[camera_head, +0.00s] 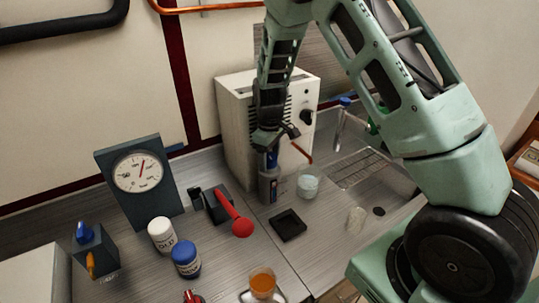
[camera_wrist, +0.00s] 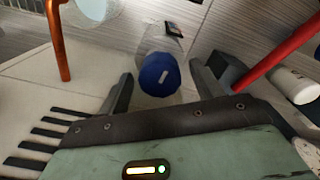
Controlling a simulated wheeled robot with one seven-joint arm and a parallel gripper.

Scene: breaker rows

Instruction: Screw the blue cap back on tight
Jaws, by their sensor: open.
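My gripper (camera_wrist: 161,72) is open, one finger on each side of the cap, with gaps visible. Its fingers partly hide the cap in the head view.
The white machine (camera_head: 235,115) stands close behind the bottle. A copper spout (camera_head: 301,152) and a glass beaker (camera_head: 308,182) are close on the right. A red-handled lever (camera_head: 240,225) and a black tray (camera_head: 287,225) lie nearer. A blue-lidded jar (camera_head: 186,258) stands front left.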

